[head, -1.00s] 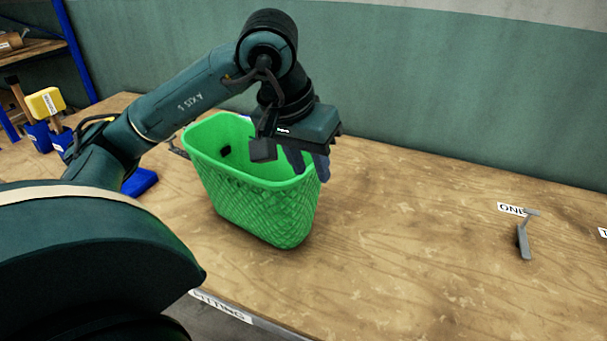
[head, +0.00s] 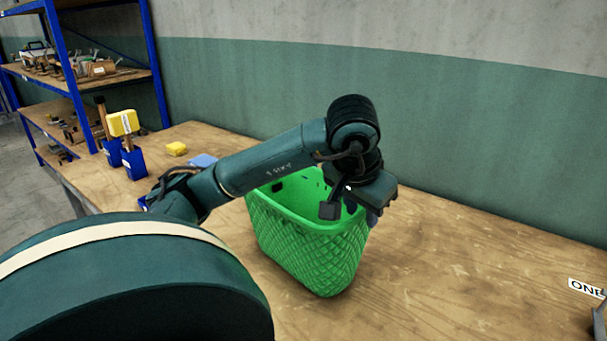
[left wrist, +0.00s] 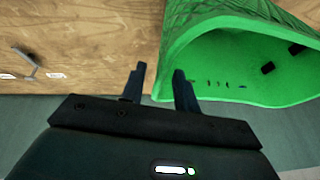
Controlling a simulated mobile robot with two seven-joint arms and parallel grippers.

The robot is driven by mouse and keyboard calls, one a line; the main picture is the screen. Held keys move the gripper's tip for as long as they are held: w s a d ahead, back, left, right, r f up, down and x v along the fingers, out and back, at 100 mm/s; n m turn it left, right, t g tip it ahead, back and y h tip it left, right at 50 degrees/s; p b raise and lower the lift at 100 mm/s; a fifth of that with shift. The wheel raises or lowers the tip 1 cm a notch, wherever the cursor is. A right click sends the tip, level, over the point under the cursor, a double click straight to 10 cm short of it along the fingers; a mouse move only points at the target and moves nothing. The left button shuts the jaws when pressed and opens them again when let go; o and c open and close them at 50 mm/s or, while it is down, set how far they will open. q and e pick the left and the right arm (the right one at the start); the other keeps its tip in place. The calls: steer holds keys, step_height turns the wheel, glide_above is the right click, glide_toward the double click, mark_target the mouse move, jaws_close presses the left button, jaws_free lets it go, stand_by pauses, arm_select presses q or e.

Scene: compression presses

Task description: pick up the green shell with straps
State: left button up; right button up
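The green shell (head: 310,240) is an open, basket-like tub with a diamond-patterned wall, standing upright on the wooden table. Small dark patches show on its inner wall; I cannot make out clear straps. My left gripper (head: 368,212) points down at its right rim. In the left wrist view, the shell (left wrist: 235,75) fills the upper right. The two dark fingers of my left gripper (left wrist: 160,84) are apart, with the shell's rim edge between them and a gap beside the left finger. Contact with the rim cannot be told. My right gripper is not in view.
Blue holders (head: 133,162), one with a yellow-headed tool (head: 123,123), and a yellow block (head: 177,149) stand at the left. A wall runs behind.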

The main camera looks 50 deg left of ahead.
mark_target(360, 234)
arm_select(q)
steer(key=shift+x, duration=2.15)
steer(key=shift+w+a+f, duration=0.1)
steer(key=shift+w+f, duration=0.05)
jaws_close()
